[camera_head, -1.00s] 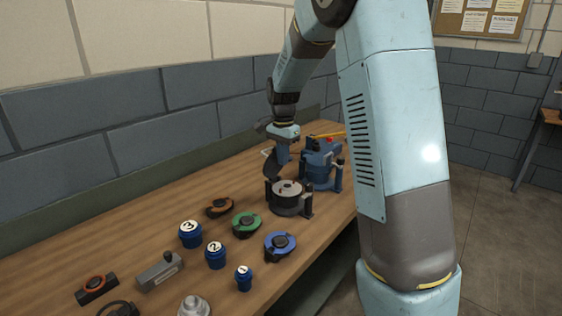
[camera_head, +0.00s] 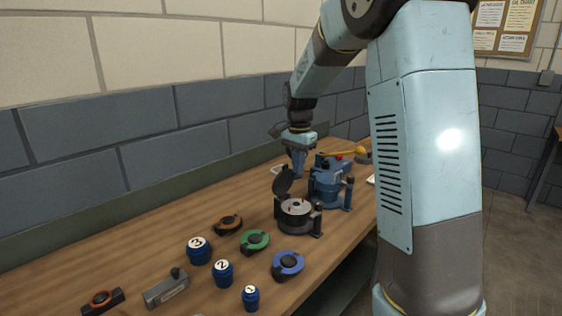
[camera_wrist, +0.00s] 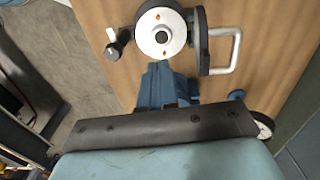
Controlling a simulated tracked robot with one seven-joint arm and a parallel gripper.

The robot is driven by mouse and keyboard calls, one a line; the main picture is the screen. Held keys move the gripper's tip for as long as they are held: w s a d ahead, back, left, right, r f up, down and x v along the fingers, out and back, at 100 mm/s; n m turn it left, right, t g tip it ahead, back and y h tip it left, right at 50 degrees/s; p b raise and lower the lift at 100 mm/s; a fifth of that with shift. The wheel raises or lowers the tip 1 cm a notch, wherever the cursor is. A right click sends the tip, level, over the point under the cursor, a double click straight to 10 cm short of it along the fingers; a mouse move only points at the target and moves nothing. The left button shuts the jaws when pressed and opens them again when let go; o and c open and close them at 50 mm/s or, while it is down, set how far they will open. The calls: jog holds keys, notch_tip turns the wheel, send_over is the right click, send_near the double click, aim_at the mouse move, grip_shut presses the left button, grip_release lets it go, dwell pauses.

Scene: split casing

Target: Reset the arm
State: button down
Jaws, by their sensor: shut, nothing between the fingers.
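My gripper (camera_head: 298,170) hangs from the arm above the far part of the bench, behind the dark round casing (camera_head: 296,221). In the wrist view its blue fingers (camera_wrist: 163,82) are together and empty, pointing toward the casing's white disc (camera_wrist: 160,22). The casing's dark lid (camera_head: 284,181) stands up, open, on its wall side. The lid shows nearly edge-on in the wrist view, with a pale loop handle (camera_wrist: 236,52). The fingers appear apart from the casing, though their exact height above it is unclear.
A blue machine (camera_head: 328,187) with a yellow lever (camera_head: 345,152) stands close beside the casing. Numbered blue pots (camera_head: 199,252) and orange, green and blue ringed parts (camera_head: 288,265) lie nearer. The wall (camera_head: 150,165) runs along the bench's left side.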

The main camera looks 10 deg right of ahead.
jog(key=s+d+r+n+t, duration=0.1)
jog(key=s+r+n+t, duration=0.1)
jog(key=s, duration=0.8)
jog(key=s+r+n+t, duration=0.1)
jog(key=s+r+n, duration=0.3)
jog(key=s, duration=0.7)
jog(key=s+d+r+n+t, duration=0.1)
jog(key=s+r+n+t, duration=0.1)
jog(key=s, duration=0.9)
jog(key=r+n, duration=0.1)
jog(key=n, duration=0.1)
jog(key=shift+d+n+t, duration=0.3)
jog(key=shift+d, duration=0.05)
